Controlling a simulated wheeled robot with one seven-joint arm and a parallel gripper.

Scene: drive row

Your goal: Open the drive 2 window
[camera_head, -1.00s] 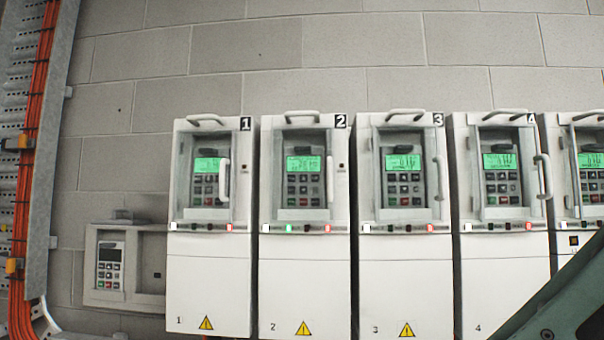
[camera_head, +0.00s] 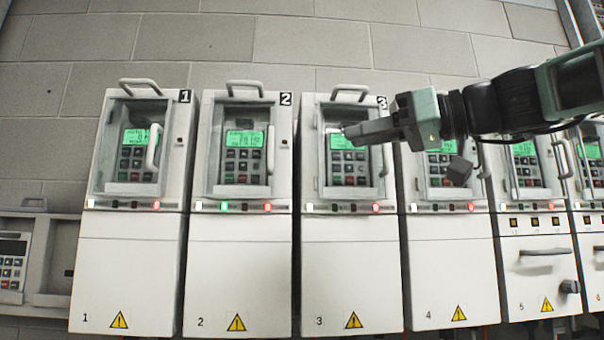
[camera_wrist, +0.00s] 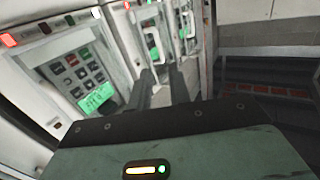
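Drive 2 (camera_head: 243,270) is a white cabinet in the head view, left of centre. Its window (camera_head: 240,190) is closed over a keypad with a lit green display. A pale upright handle (camera_head: 271,150) is at the window's right edge. My gripper (camera_head: 348,133) is in front of drive 3's window, right of drive 2, and touches no handle that I can see. In the wrist view my gripper's two dark fingers (camera_wrist: 161,86) stand apart with a gap between them and nothing held. A keypad and green display show to their left.
Drive 1 (camera_head: 127,270) is left of drive 2. Drive 3 (camera_head: 350,265), drive 4 (camera_head: 448,270) and drive 5 (camera_head: 545,265) are to its right. Top handles stick up over the first three drives. My arm crosses the upper right. The space before drives 1 and 2 is clear.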

